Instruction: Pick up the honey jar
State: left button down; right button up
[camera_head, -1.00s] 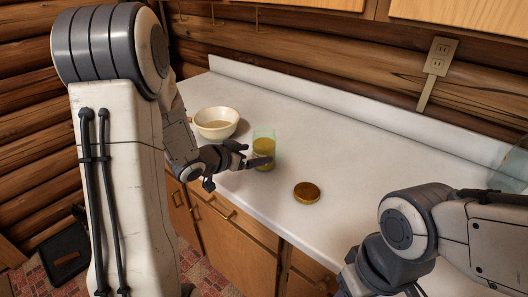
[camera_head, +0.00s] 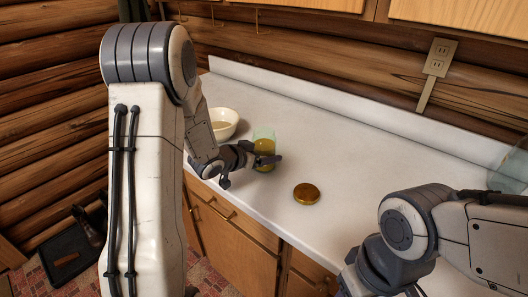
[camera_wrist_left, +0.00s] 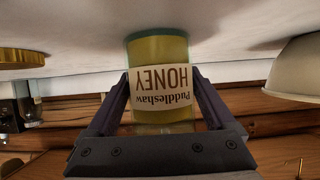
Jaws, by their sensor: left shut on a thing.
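The honey jar (camera_head: 264,144) is a clear glass jar of yellow honey on the white counter. In the left wrist view the picture is upside down, and the jar (camera_wrist_left: 160,48) shows a cream label reading "Puddleshaw HONEY". My left gripper (camera_head: 262,158) is shut on the jar, with one finger on each side of it; the fingers also show in the left wrist view (camera_wrist_left: 160,88). I cannot tell whether the jar's base is clear of the counter. The jar has no lid on top. My right gripper is out of view.
A round golden lid (camera_head: 306,192) lies on the counter to the right of the jar. A cream bowl (camera_head: 226,119) stands behind and left, partly hidden by my left arm. A glass container (camera_head: 510,170) stands at the far right. The counter (camera_head: 360,165) between is clear.

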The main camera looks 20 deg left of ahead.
aim_at(264, 143)
pick_arm(q)
jog(key=shift+r, duration=0.3)
jog(key=shift+r+p, duration=0.3)
jog(key=shift+r, duration=1.2)
jog(key=s+d+r, duration=0.4)
jog(key=d+r, duration=0.3)
jog(key=d, duration=0.3)
jog(key=shift+s+d+r+b, duration=0.2)
jog(key=shift+d+r+b, duration=0.05)
jog(key=shift+d+b, duration=0.05)
